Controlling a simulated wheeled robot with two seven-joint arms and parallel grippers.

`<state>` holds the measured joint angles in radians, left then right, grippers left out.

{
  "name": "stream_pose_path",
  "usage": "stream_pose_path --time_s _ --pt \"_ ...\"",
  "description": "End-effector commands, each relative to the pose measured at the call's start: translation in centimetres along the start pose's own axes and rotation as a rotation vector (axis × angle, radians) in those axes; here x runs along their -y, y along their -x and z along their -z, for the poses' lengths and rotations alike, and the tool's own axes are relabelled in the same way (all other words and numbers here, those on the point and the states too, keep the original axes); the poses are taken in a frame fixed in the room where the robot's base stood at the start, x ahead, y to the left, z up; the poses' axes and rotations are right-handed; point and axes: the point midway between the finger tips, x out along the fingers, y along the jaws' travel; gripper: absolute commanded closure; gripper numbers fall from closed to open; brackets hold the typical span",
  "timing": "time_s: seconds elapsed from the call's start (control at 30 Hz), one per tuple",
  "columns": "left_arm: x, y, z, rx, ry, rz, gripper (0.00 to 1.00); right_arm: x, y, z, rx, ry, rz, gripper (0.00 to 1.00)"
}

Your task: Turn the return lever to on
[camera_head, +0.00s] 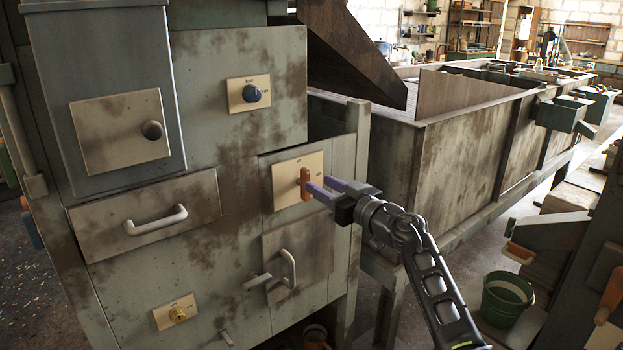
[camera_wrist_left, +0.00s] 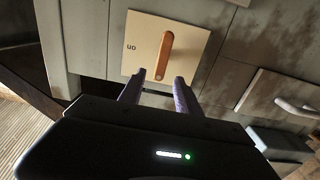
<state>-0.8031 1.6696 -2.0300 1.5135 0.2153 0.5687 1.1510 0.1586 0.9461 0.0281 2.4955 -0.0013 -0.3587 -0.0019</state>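The return lever (camera_head: 305,184) is an orange-brown bar standing about upright on a cream plate (camera_head: 285,178) on the machine's front. In the left wrist view the lever (camera_wrist_left: 165,48) shows on its plate (camera_wrist_left: 195,42), tilted slightly, with an upside-down "on" label at the plate's left. My left gripper (camera_head: 317,184) is open, its purple fingers pointing at the lever. In the left wrist view the fingertips (camera_wrist_left: 160,76) are spaced apart on either side of the lever's near end. I cannot tell whether they touch it. My right gripper is not in view.
A dark knob (camera_head: 252,93) sits on a plate above, and a drawer handle (camera_head: 156,220) is to the left. A door with a curved handle (camera_head: 289,268) is just below the lever. A brass knob (camera_head: 178,314) is low left. A long metal trough (camera_head: 470,150) stands right.

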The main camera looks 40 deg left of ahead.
Motion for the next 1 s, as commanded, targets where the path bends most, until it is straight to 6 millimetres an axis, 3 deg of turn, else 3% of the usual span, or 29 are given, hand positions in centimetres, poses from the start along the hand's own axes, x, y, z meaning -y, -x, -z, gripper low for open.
stream_pose_path --time_s 0.1,0.3,0.63,1.0 --pt "0.1 -2.1 0.2 0.001 -0.001 0.003 0.6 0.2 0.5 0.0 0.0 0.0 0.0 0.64" --pt "0.0 -4.3 0.1 0.001 0.0 0.001 0.6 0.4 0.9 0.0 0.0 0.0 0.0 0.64" --pt "0.0 -4.7 0.0 0.0 0.0 0.0 0.6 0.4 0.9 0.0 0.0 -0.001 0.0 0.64" --pt "0.0 -4.7 0.0 0.0 0.0 0.0 0.9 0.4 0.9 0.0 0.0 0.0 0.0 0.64"
